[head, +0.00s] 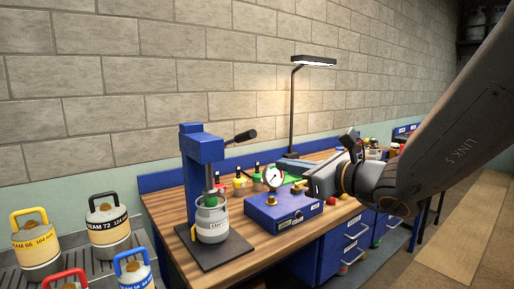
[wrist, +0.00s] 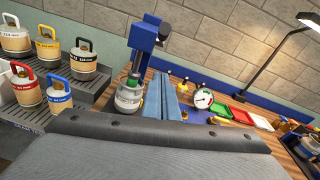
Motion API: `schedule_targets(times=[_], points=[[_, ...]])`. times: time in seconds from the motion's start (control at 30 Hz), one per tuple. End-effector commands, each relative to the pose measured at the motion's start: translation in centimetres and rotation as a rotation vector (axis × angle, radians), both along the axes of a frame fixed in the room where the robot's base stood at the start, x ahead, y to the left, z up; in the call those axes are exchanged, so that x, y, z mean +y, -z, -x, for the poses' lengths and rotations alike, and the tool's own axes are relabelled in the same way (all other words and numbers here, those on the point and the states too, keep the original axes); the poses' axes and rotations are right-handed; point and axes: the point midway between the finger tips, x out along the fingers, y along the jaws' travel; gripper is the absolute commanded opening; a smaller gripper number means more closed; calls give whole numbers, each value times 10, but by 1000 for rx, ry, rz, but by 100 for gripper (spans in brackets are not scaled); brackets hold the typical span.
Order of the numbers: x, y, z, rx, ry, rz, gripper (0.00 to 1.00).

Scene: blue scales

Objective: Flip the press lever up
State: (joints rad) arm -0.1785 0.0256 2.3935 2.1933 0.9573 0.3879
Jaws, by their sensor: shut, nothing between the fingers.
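The blue press (head: 203,150) stands upright on a dark base plate on the wooden bench. Its lever (head: 244,136) sticks out to the right of the press head, tilted slightly upward, with a black grip. In the wrist view the press (wrist: 143,42) is at upper centre, with the dark lever grip (wrist: 164,31) beside its top. A grey gas canister (head: 211,222) stands under the press ram. My gripper (head: 309,186) is to the right of the press, lower than the lever and apart from it. Its fingers (wrist: 165,84) look closed together and empty.
A blue box with a gauge (head: 283,212) sits on the bench near my gripper. A desk lamp (head: 292,105) stands behind. Small coloured trays (wrist: 237,114) lie at the bench back. Several canisters (head: 108,228) stand on a slatted rack at left. Space above the bench front is clear.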

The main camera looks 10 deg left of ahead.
Motion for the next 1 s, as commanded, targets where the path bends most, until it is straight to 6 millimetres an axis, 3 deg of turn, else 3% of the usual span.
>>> schedule_targets(times=[0.27, 0.73, 1.0], points=[[17, 2, -12, 2, -4, 2, 0], [82, 12, -61, 2, -4, 2, 0], [91, -20, -62, -1, -1, 2, 0]])
